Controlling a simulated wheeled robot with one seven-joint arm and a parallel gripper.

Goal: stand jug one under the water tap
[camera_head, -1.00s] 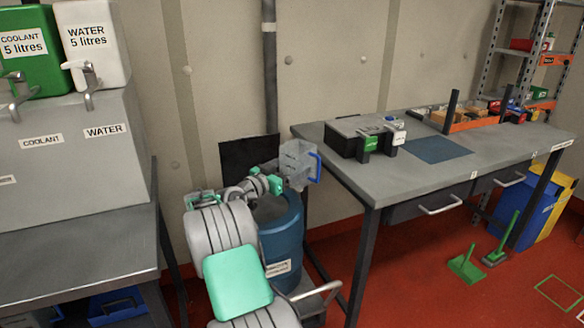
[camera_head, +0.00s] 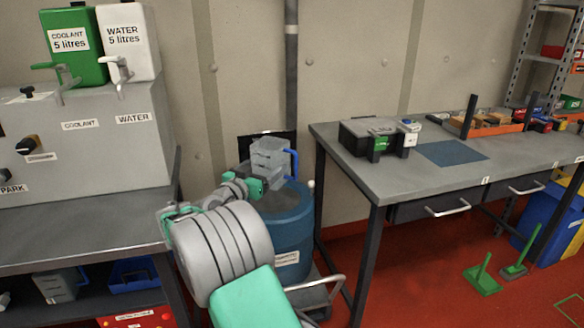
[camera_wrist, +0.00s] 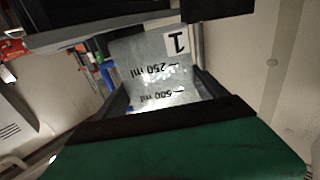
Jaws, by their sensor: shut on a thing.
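Jug one (camera_head: 268,160) is a clear grey jug with a blue handle on its right side. In the wrist view the jug (camera_wrist: 150,75) shows a "1" label and 250 and 500 ml marks, upside down in that picture. My gripper (camera_head: 266,179) is shut on the jug and holds it in the air above the blue drum, roughly upright. The white water tap (camera_head: 118,72) sticks out from the white WATER container (camera_head: 128,38) at the upper left, well apart from the jug.
The green COOLANT container (camera_head: 72,45) with its green tap stands left of the water one. A blue drum (camera_head: 290,218) is below the jug. A workbench (camera_head: 350,152) with a black case (camera_head: 372,136) is at right. Another jug (camera_head: 55,285) sits on the lower left shelf.

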